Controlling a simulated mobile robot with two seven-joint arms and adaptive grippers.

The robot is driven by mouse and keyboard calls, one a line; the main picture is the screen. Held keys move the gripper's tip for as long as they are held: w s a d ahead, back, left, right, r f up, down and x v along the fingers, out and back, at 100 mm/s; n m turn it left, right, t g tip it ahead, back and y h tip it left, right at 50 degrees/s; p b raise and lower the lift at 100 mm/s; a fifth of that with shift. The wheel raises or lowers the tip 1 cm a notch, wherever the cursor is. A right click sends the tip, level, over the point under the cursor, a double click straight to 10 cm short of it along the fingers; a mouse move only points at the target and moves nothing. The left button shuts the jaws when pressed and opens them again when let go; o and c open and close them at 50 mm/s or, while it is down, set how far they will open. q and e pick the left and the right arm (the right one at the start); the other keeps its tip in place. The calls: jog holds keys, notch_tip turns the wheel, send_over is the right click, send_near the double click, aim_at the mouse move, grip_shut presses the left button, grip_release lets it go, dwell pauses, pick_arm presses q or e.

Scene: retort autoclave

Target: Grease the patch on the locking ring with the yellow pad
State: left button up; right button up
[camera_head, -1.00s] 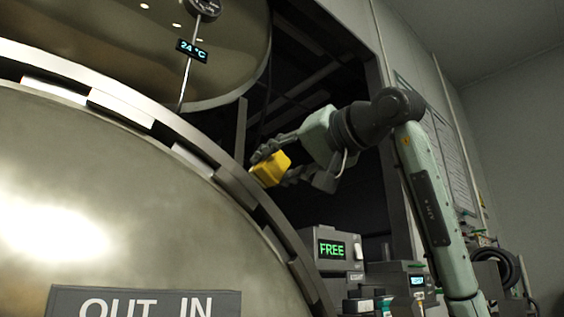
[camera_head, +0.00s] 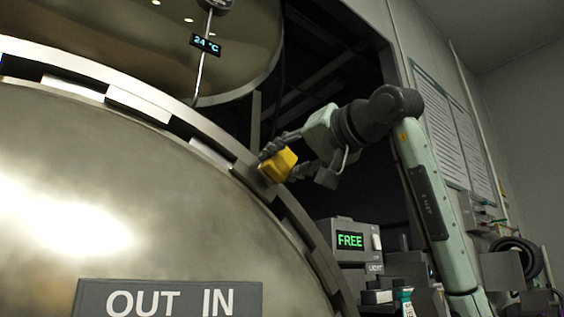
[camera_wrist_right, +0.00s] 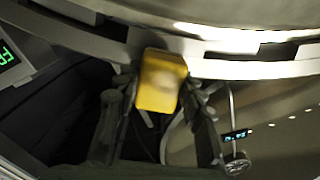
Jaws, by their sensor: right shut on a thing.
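The yellow pad (camera_head: 278,165) is a small block held between the fingers of my right gripper (camera_head: 284,160). In the right wrist view the yellow pad (camera_wrist_right: 161,80) sits between both fingers, with a paler smudge on its face. The locking ring (camera_head: 140,101) is the segmented metal band around the big round door. The pad is at the ring's right upper edge; I cannot tell whether it touches. In the right wrist view the ring (camera_wrist_right: 225,68) passes just beyond the pad. I cannot make out a distinct patch on the ring. My left gripper is not in view.
The round metal door (camera_head: 130,200) carries an "OUT IN" sign (camera_head: 168,298). A display reading "FREE" (camera_head: 350,240) stands below my right arm. A gauge with a "24 °C" readout (camera_head: 206,44) hangs above the ring. A dark open frame lies behind the gripper.

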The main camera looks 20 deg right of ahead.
aim_at(217, 130)
jog(key=shift+w+a, duration=0.25)
jog(key=shift+w, duration=0.35)
